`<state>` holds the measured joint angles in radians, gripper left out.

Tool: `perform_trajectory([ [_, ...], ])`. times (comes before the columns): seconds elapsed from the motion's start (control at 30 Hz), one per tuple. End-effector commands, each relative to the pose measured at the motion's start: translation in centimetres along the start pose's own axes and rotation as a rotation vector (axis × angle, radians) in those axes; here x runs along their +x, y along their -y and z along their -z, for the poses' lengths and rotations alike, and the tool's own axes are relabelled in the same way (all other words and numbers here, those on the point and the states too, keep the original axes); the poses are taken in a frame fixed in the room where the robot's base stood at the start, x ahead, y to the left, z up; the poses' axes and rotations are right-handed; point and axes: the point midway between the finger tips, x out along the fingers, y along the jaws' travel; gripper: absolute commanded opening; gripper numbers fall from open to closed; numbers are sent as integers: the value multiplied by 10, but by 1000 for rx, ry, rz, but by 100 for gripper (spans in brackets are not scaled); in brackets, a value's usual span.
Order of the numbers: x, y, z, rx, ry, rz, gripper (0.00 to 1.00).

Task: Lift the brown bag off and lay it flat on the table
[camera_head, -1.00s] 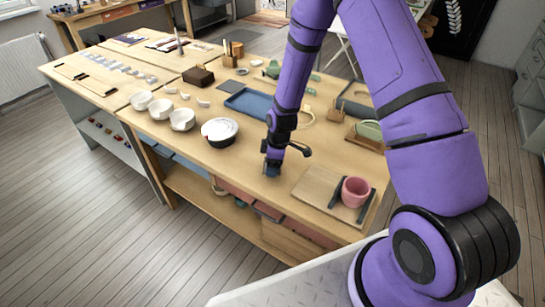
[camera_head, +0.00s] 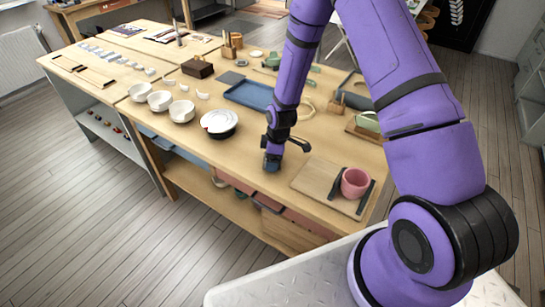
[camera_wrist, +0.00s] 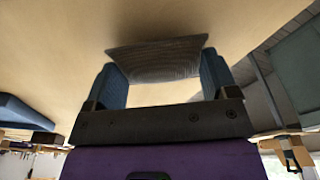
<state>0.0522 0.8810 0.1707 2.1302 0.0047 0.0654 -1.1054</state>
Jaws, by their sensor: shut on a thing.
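My gripper (camera_head: 271,163) points down low over the front of the table (camera_head: 235,155), left of the wooden board. In the wrist view its two blue fingers (camera_wrist: 160,72) stand on either side of a flat grey-brown ribbed thing (camera_wrist: 157,60), which I take for the brown bag. The gripper is shut on it. The thing widens toward its far edge, close to the pale tabletop; I cannot tell whether it touches. In the head view the gripper hides it.
A pink cup (camera_head: 355,183) stands on a wooden board (camera_head: 316,178) to the right. A white-topped black bowl (camera_head: 218,123) and several white bowls stand to the left. A blue tray (camera_head: 249,95) lies behind. Bare tabletop lies between bowl and gripper.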

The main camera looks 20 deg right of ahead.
Motion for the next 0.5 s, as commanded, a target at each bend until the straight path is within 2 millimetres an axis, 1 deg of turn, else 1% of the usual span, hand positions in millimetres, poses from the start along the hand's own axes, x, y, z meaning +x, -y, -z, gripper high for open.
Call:
perform_trajectory([
  [0.5,4,0,0,1,0,-1,48],
])
